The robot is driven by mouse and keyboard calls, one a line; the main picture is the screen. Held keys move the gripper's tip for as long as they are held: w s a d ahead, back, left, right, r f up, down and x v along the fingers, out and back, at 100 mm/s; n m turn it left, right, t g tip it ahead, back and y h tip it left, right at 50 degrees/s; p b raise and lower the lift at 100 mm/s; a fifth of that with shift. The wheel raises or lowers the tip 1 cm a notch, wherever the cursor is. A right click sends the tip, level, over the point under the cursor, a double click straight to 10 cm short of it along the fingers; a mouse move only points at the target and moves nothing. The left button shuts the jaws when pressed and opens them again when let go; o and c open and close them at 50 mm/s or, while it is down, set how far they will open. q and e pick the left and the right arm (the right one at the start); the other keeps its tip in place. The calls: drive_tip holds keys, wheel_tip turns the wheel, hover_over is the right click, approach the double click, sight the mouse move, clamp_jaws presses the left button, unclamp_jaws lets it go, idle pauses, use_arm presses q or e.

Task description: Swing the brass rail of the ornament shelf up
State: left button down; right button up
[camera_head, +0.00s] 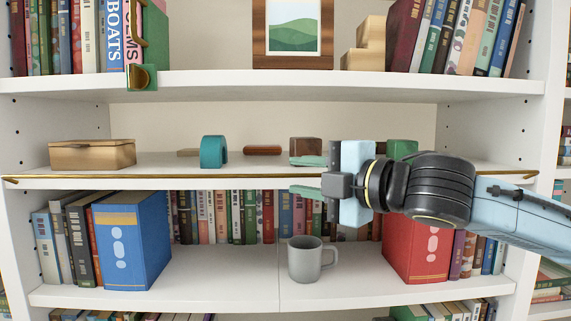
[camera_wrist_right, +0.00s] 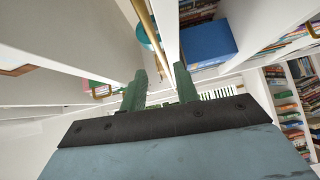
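The brass rail (camera_head: 120,176) runs level along the front edge of the ornament shelf (camera_head: 270,181), low, from one side wall to the other. My right gripper (camera_head: 298,175) is at the rail right of its middle, with one green finger above it and one below. In the right wrist view the rail (camera_wrist_right: 146,24) passes between the two parted fingers of the right gripper (camera_wrist_right: 160,78). The gripper appears open, with a gap around the rail; contact cannot be told. My right arm hides part of the rail's right side. My left gripper is not in view.
On the shelf stand a wooden box (camera_head: 92,154), a teal arch (camera_head: 214,151), a brown oval piece (camera_head: 262,150), a brown block (camera_head: 305,148) and a green block (camera_head: 402,148).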

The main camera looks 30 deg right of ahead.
sight(285, 174)
drive_tip(key=shift+p+x, duration=0.8)
drive_tip(key=shift+x, duration=1.3)
